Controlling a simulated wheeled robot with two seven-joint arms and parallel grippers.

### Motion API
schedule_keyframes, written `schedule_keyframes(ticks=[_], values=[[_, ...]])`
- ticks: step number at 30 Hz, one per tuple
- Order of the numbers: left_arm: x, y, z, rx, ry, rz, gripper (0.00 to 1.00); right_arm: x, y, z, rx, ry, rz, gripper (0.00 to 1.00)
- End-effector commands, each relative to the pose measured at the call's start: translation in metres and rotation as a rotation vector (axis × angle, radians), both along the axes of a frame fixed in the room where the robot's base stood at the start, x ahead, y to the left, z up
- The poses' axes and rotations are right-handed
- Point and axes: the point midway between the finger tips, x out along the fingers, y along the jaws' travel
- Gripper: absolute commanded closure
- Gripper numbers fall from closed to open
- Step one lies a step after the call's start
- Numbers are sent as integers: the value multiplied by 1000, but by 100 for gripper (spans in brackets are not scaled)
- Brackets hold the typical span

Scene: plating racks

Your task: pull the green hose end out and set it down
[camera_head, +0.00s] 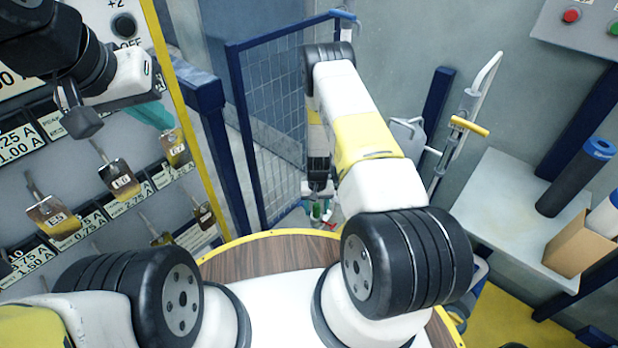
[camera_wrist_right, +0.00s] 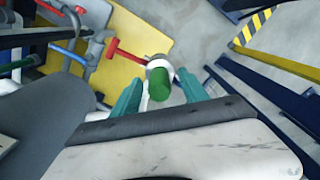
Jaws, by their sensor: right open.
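The green hose end (camera_wrist_right: 159,84) is a short green cylinder in the right wrist view. It lies between the tips of my right gripper (camera_wrist_right: 160,92), whose two teal fingers stand apart on either side of it. I cannot tell whether either finger touches it. A white curved part shows right behind the green end. In the head view my right gripper (camera_head: 318,190) is low and far off, with a small bit of green below it. My left gripper (camera_head: 152,115) is at the upper left, before the rack panel; its teal fingers are partly hidden and their opening is unclear.
Near the hose end are a yellow panel (camera_wrist_right: 142,38), a red-handled part (camera_wrist_right: 122,52) and blue tubing. A blue mesh gate (camera_head: 270,120) stands behind my right arm. A grey table (camera_head: 520,205) with a dark cylinder (camera_head: 575,178) is at the right. Labelled racks fill the left.

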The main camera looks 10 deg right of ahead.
Motion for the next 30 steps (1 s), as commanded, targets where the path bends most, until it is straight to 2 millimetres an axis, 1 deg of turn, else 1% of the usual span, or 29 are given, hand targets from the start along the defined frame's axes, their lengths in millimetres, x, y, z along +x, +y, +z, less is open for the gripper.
schedule_keyframes(ticks=[8,9,11,15,16,19,20,21,24,30], values=[[0,0,0,0,0,0,100,0,0,-1,0,0,0,48],[0,0,0,0,0,0,100,0,0,-1,0,0,0,56],[0,0,0,0,0,0,100,0,0,-1,0,0,0,68],[0,0,0,0,0,0,100,0,0,-1,0,0,0,95],[0,0,0,0,0,0,100,0,0,-1,0,0,0,100],[0,0,0,0,0,0,100,0,0,-1,0,0,0,100],[0,0,0,0,0,0,100,0,0,-1,0,0,0,76],[0,0,0,0,0,0,100,0,0,-1,0,0,0,84],[0,0,0,0,0,0,100,0,0,-1,0,0,0,100],[0,0,0,0,0,0,100,0,0,0,0,0,14,100]])
